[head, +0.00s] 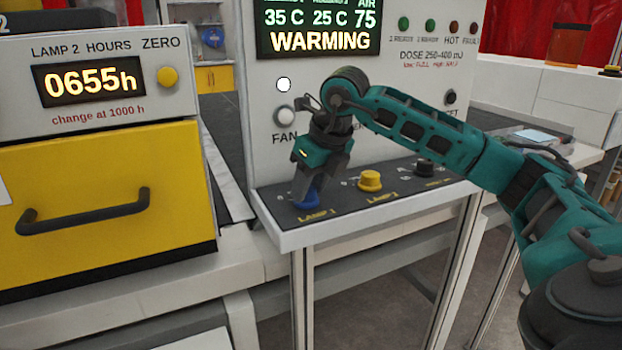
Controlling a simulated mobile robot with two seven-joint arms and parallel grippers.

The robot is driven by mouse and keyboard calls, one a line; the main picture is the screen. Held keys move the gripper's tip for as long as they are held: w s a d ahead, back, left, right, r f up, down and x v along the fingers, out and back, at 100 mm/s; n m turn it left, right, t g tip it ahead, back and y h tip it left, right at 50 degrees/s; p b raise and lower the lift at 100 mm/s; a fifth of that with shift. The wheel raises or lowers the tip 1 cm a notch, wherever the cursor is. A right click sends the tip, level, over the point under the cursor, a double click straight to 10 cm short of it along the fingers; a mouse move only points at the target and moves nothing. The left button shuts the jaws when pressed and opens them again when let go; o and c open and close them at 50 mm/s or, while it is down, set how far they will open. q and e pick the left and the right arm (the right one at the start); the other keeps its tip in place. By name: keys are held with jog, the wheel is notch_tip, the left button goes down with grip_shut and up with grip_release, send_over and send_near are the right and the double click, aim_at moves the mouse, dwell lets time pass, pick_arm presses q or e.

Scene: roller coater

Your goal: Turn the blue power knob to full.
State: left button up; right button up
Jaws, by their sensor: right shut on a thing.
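The blue power knob (307,197) sits at the left end of the dark sloped panel (340,206), beside a "LAMP 1" label. My right gripper (310,186) comes down on it from above and is shut on it. The fingers hide the knob's upper part and most of the scale behind it, so I cannot read its setting. My left gripper is not in view.
A yellow knob (370,181) and a black knob (425,167) stand on the same panel to the right. The upright control face (285,165) with a "WARMING" display (320,41) rises behind. A yellow drawer (110,205) with a black handle is at left.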

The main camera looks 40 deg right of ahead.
jog(key=shift+a+m+h+p, duration=0.15)
jog(key=shift+m+h+p, duration=0.4)
jog(key=shift+m, duration=1.25)
jog(key=o, duration=1)
jog(key=shift+o, duration=0.2)
jog(key=shift+r, duration=0.1)
jog(key=p+v, duration=0.1)
jog(key=v, duration=1.1)
jog(key=shift+a+r, duration=0.25)
jog(key=shift+r, duration=0.15)
